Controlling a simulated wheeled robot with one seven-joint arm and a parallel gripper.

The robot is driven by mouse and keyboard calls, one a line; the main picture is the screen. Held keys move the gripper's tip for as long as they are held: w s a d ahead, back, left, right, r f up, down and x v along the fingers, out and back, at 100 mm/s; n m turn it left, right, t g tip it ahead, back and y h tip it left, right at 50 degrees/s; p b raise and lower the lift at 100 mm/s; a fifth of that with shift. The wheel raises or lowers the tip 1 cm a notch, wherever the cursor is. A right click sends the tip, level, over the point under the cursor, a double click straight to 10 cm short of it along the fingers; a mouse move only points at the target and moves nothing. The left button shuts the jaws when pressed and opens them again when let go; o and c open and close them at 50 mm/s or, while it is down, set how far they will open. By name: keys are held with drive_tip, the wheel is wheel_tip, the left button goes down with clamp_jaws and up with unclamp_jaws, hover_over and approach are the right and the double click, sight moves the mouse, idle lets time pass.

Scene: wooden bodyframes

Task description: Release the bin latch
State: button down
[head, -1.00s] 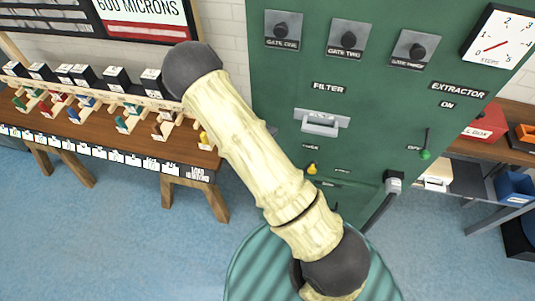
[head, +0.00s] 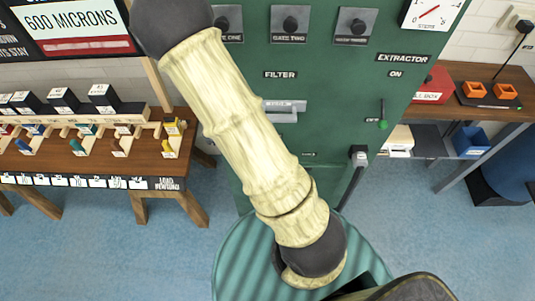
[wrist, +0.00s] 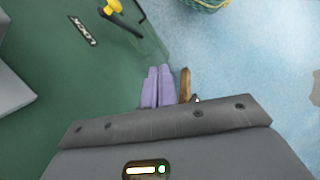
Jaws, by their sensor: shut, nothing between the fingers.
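My gripper (wrist: 158,88) shows in the wrist view with its pale purple fingers together and nothing between them. The fingers are over or beside the lower edge of a green panel, with blue floor to the right. A yellow-ended handle (wrist: 112,6) on a dark shaft sits at the top, beside a label reading LOCK (wrist: 83,30). The fingers appear apart from it. A small brown piece (wrist: 185,84) stands just right of the fingers; I cannot tell what it is. No part is clearly marked as the bin latch. The head view does not show my gripper.
The green cabinet (head: 318,120) has knobs, a grey pull handle (head: 283,112) and a green-tipped lever (head: 383,112). A grey-topped rod (head: 358,155) stands at its right. Wooden benches stand left (head: 100,187) and right (head: 480,110).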

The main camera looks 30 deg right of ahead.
drive_tip(key=s+r+m+t+y, duration=0.2)
drive_tip(key=s+r+m+t, duration=0.2)
drive_tip(key=r, duration=0.9)
drive_tip(key=s+m, duration=0.3)
drive_tip(key=s, duration=0.2)
drive_tip(key=shift+s+d+r+m, duration=0.15)
drive_tip(key=shift+s+r+m, duration=0.15)
drive_tip(key=shift+s+r, duration=0.1)
drive_tip(key=shift+w, duration=0.15)
